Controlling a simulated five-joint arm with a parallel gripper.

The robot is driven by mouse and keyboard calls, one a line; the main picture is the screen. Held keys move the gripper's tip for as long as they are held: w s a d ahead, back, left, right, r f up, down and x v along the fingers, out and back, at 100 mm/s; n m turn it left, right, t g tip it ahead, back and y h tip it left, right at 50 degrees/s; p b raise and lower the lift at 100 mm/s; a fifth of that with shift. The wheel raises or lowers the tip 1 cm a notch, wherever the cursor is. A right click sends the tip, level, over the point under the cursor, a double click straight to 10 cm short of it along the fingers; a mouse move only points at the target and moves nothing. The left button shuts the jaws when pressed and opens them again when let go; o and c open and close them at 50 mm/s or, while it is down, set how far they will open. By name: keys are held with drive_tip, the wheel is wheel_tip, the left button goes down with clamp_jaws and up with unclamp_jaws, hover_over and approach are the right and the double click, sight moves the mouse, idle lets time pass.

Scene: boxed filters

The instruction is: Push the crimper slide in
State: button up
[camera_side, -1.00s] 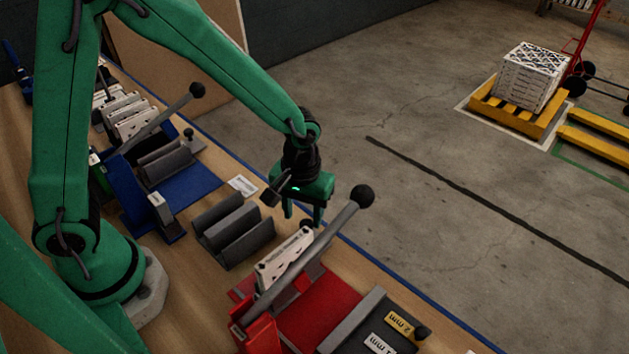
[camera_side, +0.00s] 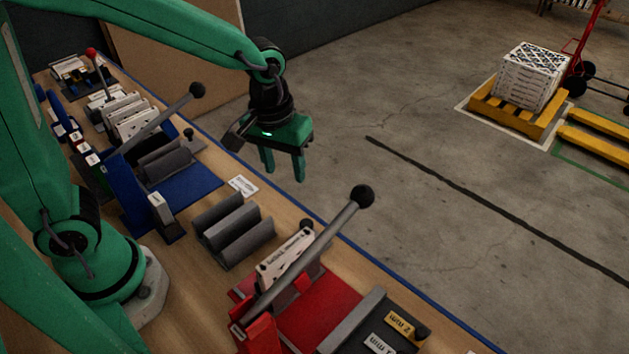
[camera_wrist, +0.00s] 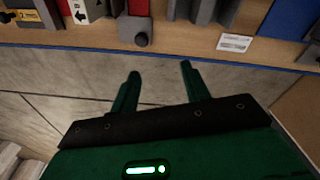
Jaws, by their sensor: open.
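A red lever press (camera_side: 310,310) stands at the bench's front right, its long grey lever raised and ending in a black ball (camera_side: 361,196). A white printed piece (camera_side: 287,255) stands upright in it, with a dark knob (camera_side: 306,225) at its far end. A blue lever press (camera_side: 185,195) stands further left, with a small dark knob (camera_side: 188,132). I cannot tell which part is the crimper slide. My gripper (camera_side: 284,175) is open and empty, raised near the bench's blue edge, apart from both presses. Its fingers also show in the wrist view (camera_wrist: 160,70).
A grey grooved block (camera_side: 235,230) lies between the presses, with a white label card (camera_side: 243,186) near it. A dark tray with a yellow tag (camera_side: 402,327) is at the front right. White boxes on a yellow pallet (camera_side: 510,110) stand on the open floor beyond.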

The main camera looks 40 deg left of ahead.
drive_tip(key=s+a+r+m+t, duration=0.2)
drive_tip(key=s+a+r+t, duration=0.1)
drive_tip(key=s+a+r, duration=0.4)
drive_tip(key=shift+a+r+m, duration=0.3)
drive_tip(key=shift+a+r, duration=0.3)
idle(0.4)
drive_tip(key=shift+s, duration=0.1)
idle(0.4)
drive_tip(key=w+d+f+n+g, duration=0.1)
drive_tip(key=w+d+f, duration=0.1)
drive_tip(key=d+f, duration=0.2)
drive_tip(key=w+d+f+n+g, duration=0.1)
drive_tip(key=w+d+f, duration=0.2)
drive_tip(key=d+f, duration=0.1)
drive_tip(key=w+d+f+n+g, duration=0.1)
drive_tip(key=w+d+f+g, duration=0.1)
drive_tip(key=w+d+f, duration=0.1)
drive_tip(key=shift+w+d+f+n, duration=0.2)
drive_tip(key=shift+d+f+n, duration=0.1)
drive_tip(key=shift+d+f, duration=0.55)
drive_tip(key=shift+a+f, duration=0.1)
